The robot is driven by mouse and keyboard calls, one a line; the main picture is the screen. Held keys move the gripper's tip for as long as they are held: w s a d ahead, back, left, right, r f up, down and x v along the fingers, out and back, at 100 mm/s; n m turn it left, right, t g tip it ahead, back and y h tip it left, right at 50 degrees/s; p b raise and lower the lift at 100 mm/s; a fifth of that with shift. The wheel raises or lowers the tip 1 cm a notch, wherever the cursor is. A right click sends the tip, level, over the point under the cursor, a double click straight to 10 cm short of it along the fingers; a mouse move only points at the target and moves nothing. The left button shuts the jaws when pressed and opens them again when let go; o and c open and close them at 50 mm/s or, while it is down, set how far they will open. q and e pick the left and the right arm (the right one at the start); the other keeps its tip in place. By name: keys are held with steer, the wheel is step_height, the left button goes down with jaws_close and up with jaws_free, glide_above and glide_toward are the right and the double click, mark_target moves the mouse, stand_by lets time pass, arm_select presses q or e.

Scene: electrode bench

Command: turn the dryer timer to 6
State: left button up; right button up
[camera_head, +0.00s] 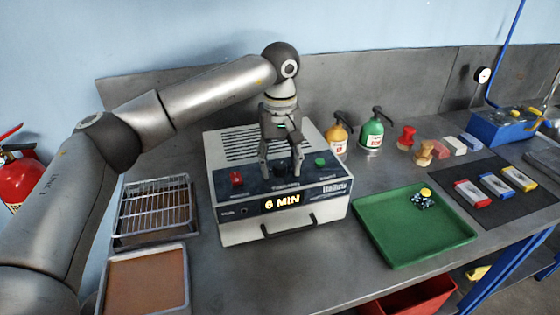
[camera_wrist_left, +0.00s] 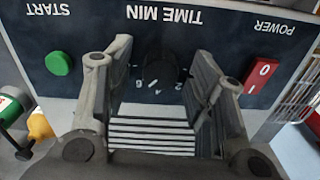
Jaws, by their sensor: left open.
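The dryer (camera_head: 240,235) is a grey box with a dark sloped control panel. Its display (camera_head: 283,201) reads "6 MIN". The black timer knob (camera_head: 281,168) sits in the middle of the panel, partly hidden by my gripper. In the left wrist view the knob (camera_wrist_left: 160,68) lies between the fingers, under the label "TIME MIN", with small numbers around it. My left gripper (camera_head: 281,171) is open above the panel, one finger on each side of the knob, with gaps visible in the left wrist view. My right gripper is not in view.
A red power switch (camera_head: 236,179) and a green start button (camera_head: 320,162) flank the knob. A wire rack (camera_head: 153,210) stands left of the dryer, a green tray (camera_head: 412,228) right. Yellow (camera_head: 338,135) and green bottles (camera_head: 372,132) stand behind.

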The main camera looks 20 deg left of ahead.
mark_target(280, 165)
arm_select(q)
step_height(280, 165, up, 12)
stand_by(0.5)
